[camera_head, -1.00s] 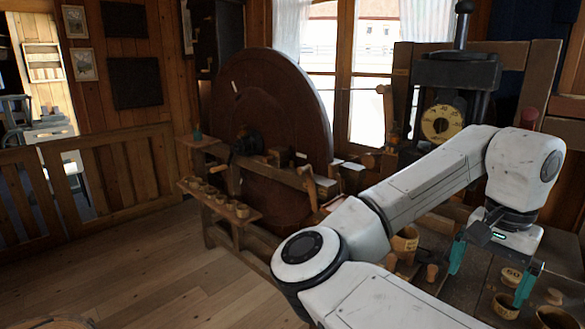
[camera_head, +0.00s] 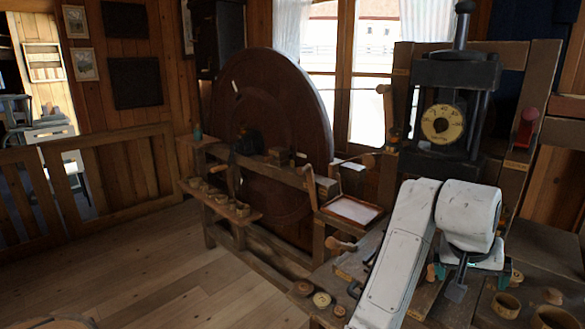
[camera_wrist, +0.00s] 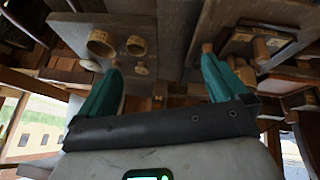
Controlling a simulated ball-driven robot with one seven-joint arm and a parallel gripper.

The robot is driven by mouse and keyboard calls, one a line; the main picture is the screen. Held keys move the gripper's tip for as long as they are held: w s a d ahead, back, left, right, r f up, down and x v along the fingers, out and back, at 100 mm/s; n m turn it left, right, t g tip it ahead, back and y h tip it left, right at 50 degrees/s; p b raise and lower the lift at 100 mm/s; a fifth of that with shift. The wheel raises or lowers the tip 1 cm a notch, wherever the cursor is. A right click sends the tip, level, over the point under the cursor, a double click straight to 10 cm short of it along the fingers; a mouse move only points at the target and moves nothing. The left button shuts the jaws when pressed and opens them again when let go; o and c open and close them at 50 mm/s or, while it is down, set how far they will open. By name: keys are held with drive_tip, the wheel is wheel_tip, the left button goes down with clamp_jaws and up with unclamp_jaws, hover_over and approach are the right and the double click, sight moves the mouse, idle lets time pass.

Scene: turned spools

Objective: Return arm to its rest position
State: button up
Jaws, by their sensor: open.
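My arm is folded over the workbench (camera_head: 540,245) at the right of the head view. My gripper (camera_head: 473,270) is partly hidden behind my own white arm links, with bits of its teal fingers showing on both sides. In the wrist view my gripper (camera_wrist: 160,58) has its two teal fingers wide apart, with nothing between them. The wrist picture looks upside down. A wooden cup (camera_wrist: 102,43) and a small marked spool (camera_wrist: 137,46) lie beyond the left finger.
A dark press with a yellow dial (camera_head: 442,124) stands behind my arm. A large wooden wheel (camera_head: 275,100) stands mid-left. A shallow tray (camera_head: 353,210) sits left of my arm. The floor (camera_head: 160,260) at left is clear.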

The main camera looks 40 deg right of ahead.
drive_tip(key=w+a+f+n+t, duration=0.2)
drive_tip(key=w+a+f+n, duration=0.1)
drive_tip(key=a+f+n, duration=0.4)
drive_tip(key=w+a+f+n+t, duration=0.1)
drive_tip(key=w+a+f+n, duration=0.3)
drive_tip(key=f, duration=0.5)
drive_tip(key=s+a+f+n+y, duration=0.1)
drive_tip(key=s+a+f+y, duration=0.1)
drive_tip(key=a, duration=0.4)
drive_tip(key=s+a+f+n+y, duration=0.1)
drive_tip(key=s+a+f+y, duration=0.1)
drive_tip(key=s+a+f, duration=0.3)
drive_tip(key=s+a+f+n+g+y, duration=0.1)
drive_tip(key=s+a+f+y, duration=0.1)
drive_tip(key=a+f, duration=0.4)
drive_tip(key=shift+s+a, duration=0.8)
drive_tip(key=shift+d, duration=0.1)
drive_tip(key=shift+c, duration=0.4)
